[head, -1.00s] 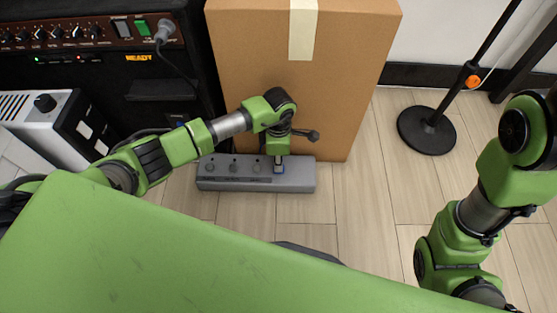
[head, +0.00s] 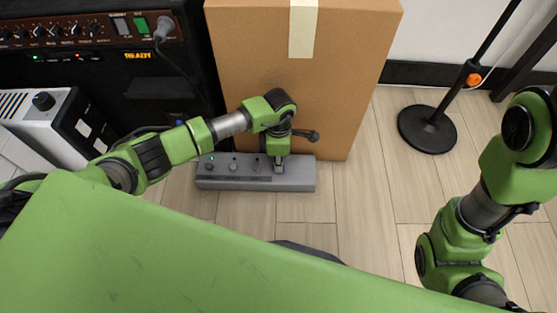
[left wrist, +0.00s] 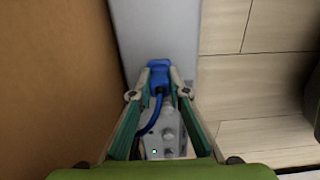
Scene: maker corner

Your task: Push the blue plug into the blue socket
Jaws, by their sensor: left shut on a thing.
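The blue plug (left wrist: 158,72) shows in the left wrist view between the fingertips of my left gripper (left wrist: 159,82), with its blue cable (left wrist: 150,118) curving back below. In the head view my left gripper (head: 279,163) points down and is shut on the plug at the right part of the grey socket strip (head: 300,178). The plug is against the strip. The blue socket is hidden under the plug and fingers, so I cannot see how deep the plug sits. My right arm shows at the right of the head view, but its gripper is out of view.
A cardboard box (head: 330,75) stands right behind the strip. A black amplifier (head: 95,60) with a grey plug and cord and a white device (head: 62,125) are at the left. A round stand base (head: 427,130) is at the right. Wooden floor in front is clear.

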